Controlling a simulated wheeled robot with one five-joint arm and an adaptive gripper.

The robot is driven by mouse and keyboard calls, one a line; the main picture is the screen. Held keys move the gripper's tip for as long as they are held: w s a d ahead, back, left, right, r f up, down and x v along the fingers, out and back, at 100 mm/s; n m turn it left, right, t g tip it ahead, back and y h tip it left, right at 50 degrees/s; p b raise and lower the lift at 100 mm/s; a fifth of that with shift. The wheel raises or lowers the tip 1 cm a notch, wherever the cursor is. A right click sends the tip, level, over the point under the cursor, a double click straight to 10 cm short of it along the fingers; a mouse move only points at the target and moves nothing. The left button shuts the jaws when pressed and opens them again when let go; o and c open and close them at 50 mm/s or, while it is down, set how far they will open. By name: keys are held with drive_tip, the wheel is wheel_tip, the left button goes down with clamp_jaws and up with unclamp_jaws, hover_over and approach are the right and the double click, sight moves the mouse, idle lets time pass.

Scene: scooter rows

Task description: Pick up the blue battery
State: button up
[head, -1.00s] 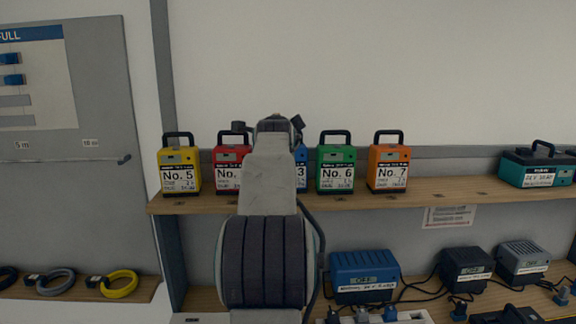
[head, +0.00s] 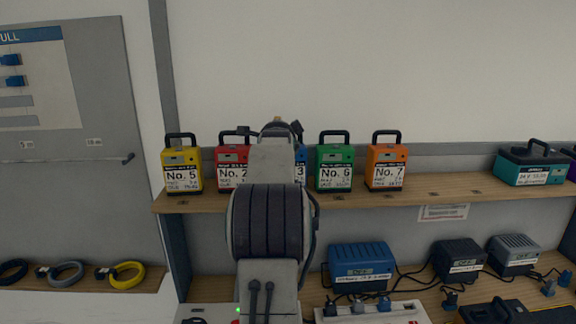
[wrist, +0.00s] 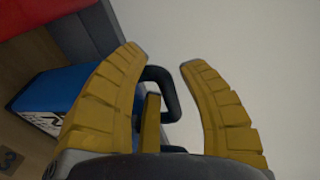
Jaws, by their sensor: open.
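The blue battery (head: 300,171) stands on the upper shelf between the red and green ones, mostly hidden behind my arm in the head view. In the wrist view the blue battery (wrist: 65,88) is at the left, with part of its white label showing. Its dark handle (wrist: 163,88) shows between the two yellow fingers of my gripper (wrist: 160,70). My gripper is open, with one finger on each side of the handle in that view. I cannot tell whether a finger touches it. In the head view the gripper's fingertips are hidden behind my arm.
On the shelf (head: 450,194) stand a yellow battery (head: 182,170), a red battery (head: 231,168), a green battery (head: 334,168), an orange battery (head: 386,167) and a teal case (head: 533,168). Chargers, including a blue one (head: 361,265), and cables sit on the bench below.

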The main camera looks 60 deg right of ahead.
clamp_jaws()
idle(0.3)
drive_tip(key=shift+r, duration=0.35)
